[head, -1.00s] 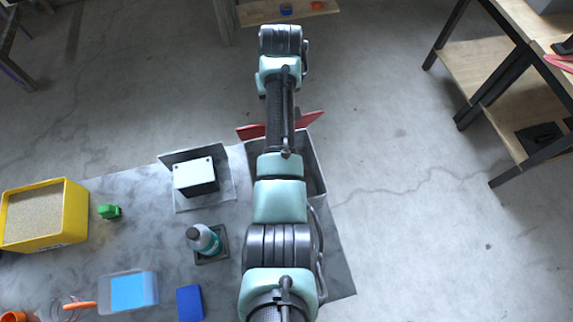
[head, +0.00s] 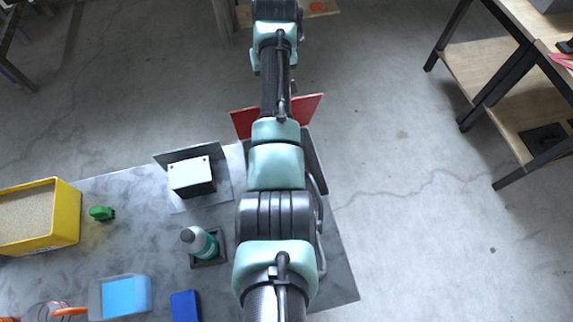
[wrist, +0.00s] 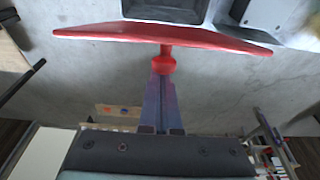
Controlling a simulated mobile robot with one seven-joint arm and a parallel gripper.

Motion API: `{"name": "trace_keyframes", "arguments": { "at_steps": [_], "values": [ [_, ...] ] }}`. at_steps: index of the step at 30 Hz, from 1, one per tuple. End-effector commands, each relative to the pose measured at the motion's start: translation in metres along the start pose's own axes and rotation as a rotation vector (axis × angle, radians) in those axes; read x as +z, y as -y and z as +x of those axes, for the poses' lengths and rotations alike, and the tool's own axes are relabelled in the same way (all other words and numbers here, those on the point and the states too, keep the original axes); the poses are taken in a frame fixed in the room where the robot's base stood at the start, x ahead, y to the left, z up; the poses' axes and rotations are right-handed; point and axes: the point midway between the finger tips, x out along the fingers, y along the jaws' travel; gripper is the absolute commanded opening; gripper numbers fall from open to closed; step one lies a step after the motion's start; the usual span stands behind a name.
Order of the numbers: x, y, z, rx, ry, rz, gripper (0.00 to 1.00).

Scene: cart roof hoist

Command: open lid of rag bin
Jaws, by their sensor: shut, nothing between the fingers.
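The rag bin (head: 316,160) is a grey box at the right end of the bench, largely hidden under my arm. Its red lid (head: 308,106) stands raised at the bin's far edge, with my arm across its middle. In the wrist view the lid (wrist: 100,32) shows nearly edge-on, with a round red knob (wrist: 165,64) on its outer face. The bin's dark opening and grey rim (wrist: 165,17) are beyond it. My gripper (wrist: 162,76) is shut and empty, its fingertips at the knob; I cannot tell if they touch. The head view does not show my fingers.
Left of the bin are a white box on a grey bracket (head: 192,177), a spray bottle (head: 202,243), a blue block (head: 186,306), a clear blue container (head: 124,296) and a yellow bin (head: 66,215). A wooden shelf unit (head: 480,72) stands right. Open floor lies between.

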Motion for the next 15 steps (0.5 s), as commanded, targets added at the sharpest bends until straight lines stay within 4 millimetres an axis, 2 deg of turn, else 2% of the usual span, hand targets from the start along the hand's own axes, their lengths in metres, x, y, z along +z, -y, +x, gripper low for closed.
{"name": "trace_keyframes", "arguments": {
  "at_steps": [15],
  "values": [
    [-0.024, 0.001, 0.009, -0.002, 0.001, -0.002, 0.0]
  ]
}}
